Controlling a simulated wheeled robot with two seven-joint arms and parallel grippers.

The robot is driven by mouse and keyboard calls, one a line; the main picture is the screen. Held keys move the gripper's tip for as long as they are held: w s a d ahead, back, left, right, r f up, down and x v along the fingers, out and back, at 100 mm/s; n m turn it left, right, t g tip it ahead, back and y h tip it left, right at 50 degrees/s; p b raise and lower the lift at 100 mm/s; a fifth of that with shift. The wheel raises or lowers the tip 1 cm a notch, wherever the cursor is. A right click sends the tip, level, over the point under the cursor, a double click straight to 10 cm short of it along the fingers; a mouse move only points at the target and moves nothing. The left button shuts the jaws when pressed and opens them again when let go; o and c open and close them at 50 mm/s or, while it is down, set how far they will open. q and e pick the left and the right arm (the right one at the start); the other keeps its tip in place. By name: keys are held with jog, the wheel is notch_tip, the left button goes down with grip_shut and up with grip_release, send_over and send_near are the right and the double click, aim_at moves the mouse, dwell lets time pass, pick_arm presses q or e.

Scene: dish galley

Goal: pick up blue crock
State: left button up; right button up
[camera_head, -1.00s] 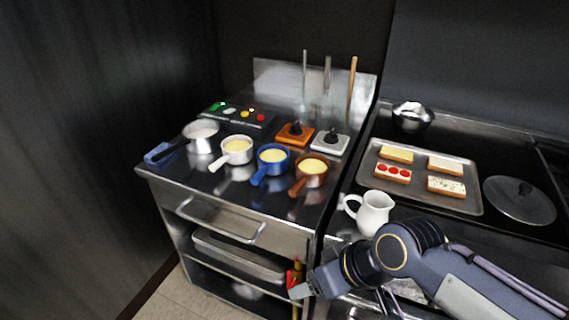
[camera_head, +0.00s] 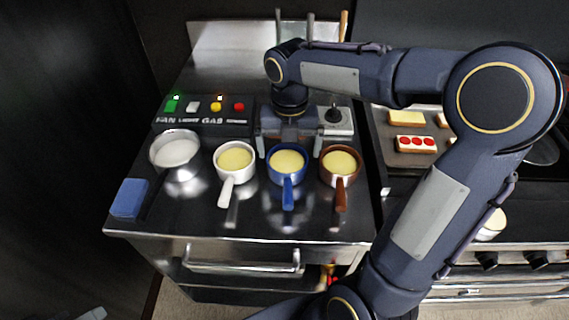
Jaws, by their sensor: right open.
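The blue crock (camera_head: 287,172) holds something pale yellow and stands upright on the steel counter, its handle pointing to the front. It is between a white crock (camera_head: 233,168) and a brown crock (camera_head: 340,173). My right gripper (camera_head: 290,147) points down at the blue crock's far edge. It is open, with one finger on each side of the crock's back part; I cannot tell whether they touch it. A small light grey piece at the bottom left edge looks like the tip of my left gripper (camera_head: 92,314); its jaws cannot be made out.
A steel pan (camera_head: 175,152) and a blue block (camera_head: 129,198) lie to the left. A control panel (camera_head: 204,114) and a grey-based knob (camera_head: 335,119) are behind. A tray (camera_head: 392,160) with toasts is at right, partly behind my arm. The counter's front strip is clear.

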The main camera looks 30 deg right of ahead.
aim_at(287, 165)
jog(key=f, duration=0.6)
jog(key=shift+s+a+f, duration=0.1)
jog(key=shift+a+f, duration=0.1)
jog(key=shift+a, duration=0.05)
jog(key=c, duration=1)
jog(key=shift+c, duration=0.5)
jog(key=shift+r, duration=0.15)
